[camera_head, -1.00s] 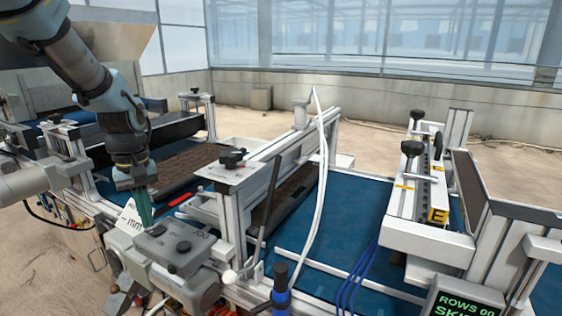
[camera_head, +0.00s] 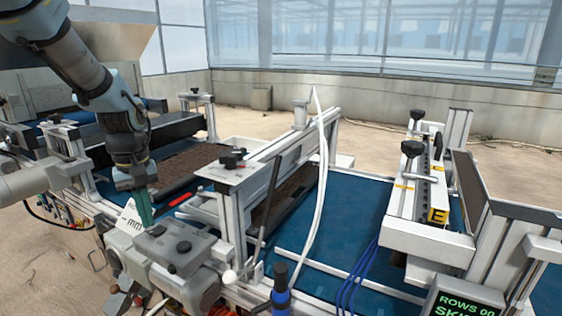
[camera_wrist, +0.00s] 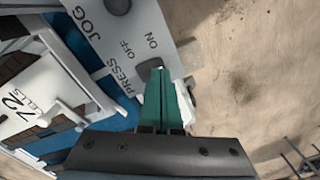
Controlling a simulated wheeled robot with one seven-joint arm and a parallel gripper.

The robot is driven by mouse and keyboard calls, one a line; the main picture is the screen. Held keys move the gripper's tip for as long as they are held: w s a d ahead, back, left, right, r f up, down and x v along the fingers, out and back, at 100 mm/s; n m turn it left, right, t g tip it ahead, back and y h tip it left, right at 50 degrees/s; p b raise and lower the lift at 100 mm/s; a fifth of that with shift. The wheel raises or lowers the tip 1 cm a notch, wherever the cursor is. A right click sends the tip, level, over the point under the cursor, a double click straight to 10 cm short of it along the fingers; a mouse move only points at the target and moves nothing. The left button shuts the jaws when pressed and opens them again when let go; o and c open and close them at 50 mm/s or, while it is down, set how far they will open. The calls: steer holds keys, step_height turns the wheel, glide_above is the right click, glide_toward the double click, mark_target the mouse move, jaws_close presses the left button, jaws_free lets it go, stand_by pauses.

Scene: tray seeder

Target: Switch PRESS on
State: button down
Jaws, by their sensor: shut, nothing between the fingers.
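The PRESS switch (camera_wrist: 146,66) is a dark knob on a light grey panel (camera_wrist: 128,50), beside the printed words PRESS, OFF and ON in the wrist view. The tips of my gripper (camera_wrist: 161,74) overlap its lower edge. I cannot tell whether they touch it, nor which way the switch is set. My gripper has green fingers, which are shut together and empty.
A dark JOG knob (camera_wrist: 117,5) sits further up the panel. A white gauge plate (camera_wrist: 30,95) stands left of it. In the head view, a white frame (camera_head: 232,175) rises behind the box. A blue-handled tool (camera_head: 281,295) stands to the right.

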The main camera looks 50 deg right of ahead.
mark_target(149, 232)
steer(key=shift+f+b, duration=0.6)
steer(key=shift+f, duration=0.4)
stand_by(0.7)
steer(key=shift+r, duration=0.1)
steer(key=shift+r+p, duration=2.9)
steer(key=shift+r, duration=0.6)
steer(key=shift+a, duration=0.1)
steer(key=s+a+n, duration=0.1)
steer(key=s+a, duration=0.1)
steer(key=a, duration=1.3)
steer(key=s+a+n+t, duration=0.1)
steer(key=s+a, duration=0.1)
steer(key=a, duration=1.3)
steer(key=shift+n+t, duration=0.3)
steer(key=shift+r, duration=0.1)
